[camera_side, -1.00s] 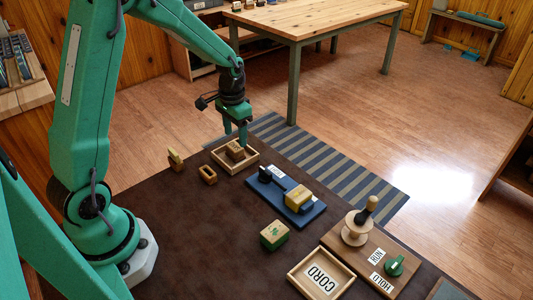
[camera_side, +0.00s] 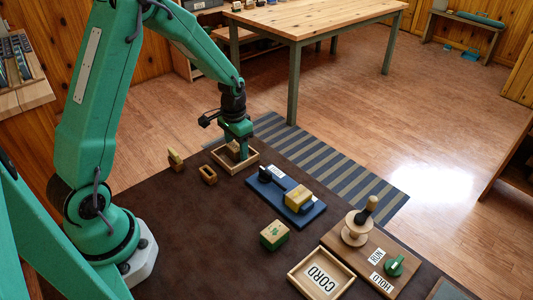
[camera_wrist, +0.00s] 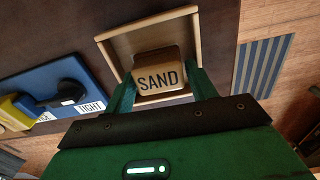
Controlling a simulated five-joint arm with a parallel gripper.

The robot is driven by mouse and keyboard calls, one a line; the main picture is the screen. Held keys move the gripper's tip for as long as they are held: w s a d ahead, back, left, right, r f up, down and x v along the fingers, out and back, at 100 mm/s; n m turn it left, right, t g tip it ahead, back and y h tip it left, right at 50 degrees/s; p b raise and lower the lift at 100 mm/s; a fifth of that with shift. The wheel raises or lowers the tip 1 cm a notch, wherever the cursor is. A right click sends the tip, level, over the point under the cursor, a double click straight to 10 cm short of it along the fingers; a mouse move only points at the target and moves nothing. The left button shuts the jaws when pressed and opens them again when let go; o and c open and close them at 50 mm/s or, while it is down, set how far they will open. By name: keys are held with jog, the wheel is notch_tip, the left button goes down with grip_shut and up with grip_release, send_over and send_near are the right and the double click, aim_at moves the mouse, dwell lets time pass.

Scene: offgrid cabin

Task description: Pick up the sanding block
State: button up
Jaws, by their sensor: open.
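The sanding block (camera_wrist: 158,76) is a tan block marked SAND. It sits in a shallow square wooden tray (camera_wrist: 118,31). In the side view the block (camera_side: 234,150) is partly hidden by my gripper, and the tray's rim (camera_side: 226,167) shows around it. My gripper (camera_side: 239,146) is lowered at the tray. In the wrist view its two green fingers (camera_wrist: 160,85) are apart, one on each side of the block's near end. I cannot tell whether they touch it.
A blue board (camera_side: 300,218) with a black lever and a yellow block stands right of the tray. A small wooden piece with a hole (camera_side: 208,175) and another wooden piece (camera_side: 175,160) lie to the left. A green-and-tan block (camera_side: 274,235) and a CORD tray (camera_side: 320,279) are nearer.

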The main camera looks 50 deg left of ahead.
aim_at(237, 146)
jog(key=c, duration=0.6)
jog(key=shift+c, duration=0.2)
jog(key=shift+r, duration=0.2)
jog(key=shift+r, duration=0.5)
jog(key=r, duration=0.3)
jog(key=shift+d+r, duration=0.1)
jog(key=shift+d, duration=0.15)
jog(key=s+d+r, duration=0.3)
jog(key=d+r, duration=0.3)
jog(key=d, duration=0.4)
jog(key=shift+s+d+r, duration=0.25)
jog(key=shift+d, duration=0.1)
